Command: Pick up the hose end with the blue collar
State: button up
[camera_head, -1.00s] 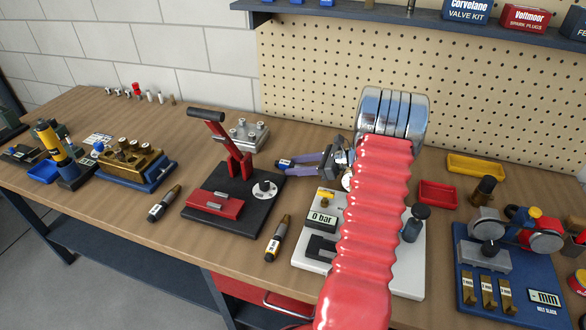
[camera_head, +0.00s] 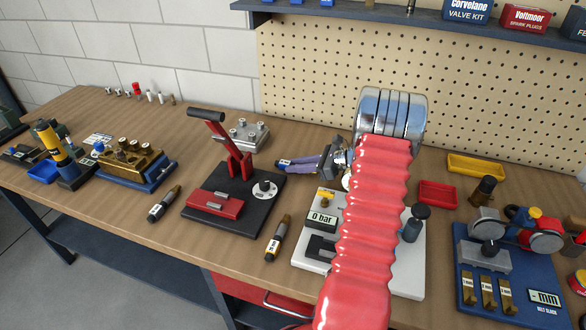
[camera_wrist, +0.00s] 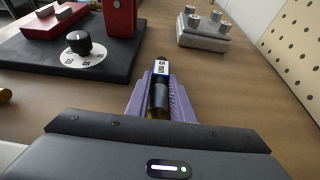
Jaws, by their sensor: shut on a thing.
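The hose end with the blue collar (camera_wrist: 158,88) lies between the purple fingers of my gripper (camera_wrist: 161,88) in the wrist view. It is a dark cylinder with a white printed label and a blue band, and a brassy part shows nearest the wrist. In the head view the hose end's labelled tip (camera_head: 284,163) sticks out left of the fingers. I cannot tell whether it touches the bench.
The red lever press on its black base (camera_head: 232,205) stands close to the left. A metal block with pegs (camera_head: 248,134) is behind. A white gauge station (camera_head: 322,233) is in front. Two other hose ends (camera_head: 278,238) (camera_head: 164,204) lie on the wooden bench (camera_head: 120,230).

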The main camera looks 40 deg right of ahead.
grip_shut()
jog(key=shift+r, duration=0.1)
notch_tip(320, 180, up, 18)
dwell(0.6)
dwell(0.5)
